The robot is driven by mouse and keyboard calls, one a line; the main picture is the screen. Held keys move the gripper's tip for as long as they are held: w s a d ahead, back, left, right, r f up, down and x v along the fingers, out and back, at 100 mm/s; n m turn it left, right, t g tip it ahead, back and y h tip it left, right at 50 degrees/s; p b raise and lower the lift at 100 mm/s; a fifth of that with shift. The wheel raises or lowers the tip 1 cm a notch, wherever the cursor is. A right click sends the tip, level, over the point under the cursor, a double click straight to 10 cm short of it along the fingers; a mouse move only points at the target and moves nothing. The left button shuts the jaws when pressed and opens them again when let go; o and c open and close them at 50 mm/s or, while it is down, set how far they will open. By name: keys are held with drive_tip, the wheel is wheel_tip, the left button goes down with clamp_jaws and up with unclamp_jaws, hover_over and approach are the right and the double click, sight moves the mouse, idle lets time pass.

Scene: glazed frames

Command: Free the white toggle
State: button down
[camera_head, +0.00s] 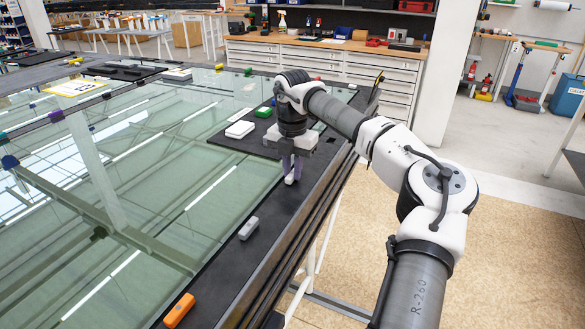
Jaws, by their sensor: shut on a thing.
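My gripper (292,177) points down over the black border at the right side of the glazed frame. It is shut on a small white piece, which looks like the white toggle (289,179). The fingers hide part of the piece, and I cannot tell whether it touches the border. A grey toggle (249,228) lies on the border nearer to me, and an orange toggle (179,311) lies nearer still.
Large glass panes (150,190) fill the left. White drawers (330,65) stand at the back. The floor (520,250) on the right is clear.

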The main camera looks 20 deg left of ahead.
sight(292, 173)
drive_tip(key=c, duration=1.4)
unclamp_jaws()
wheel_tip(292, 173, up, 14)
drive_tip(key=shift+b, duration=0.6)
drive_tip(key=shift+f, duration=0.1)
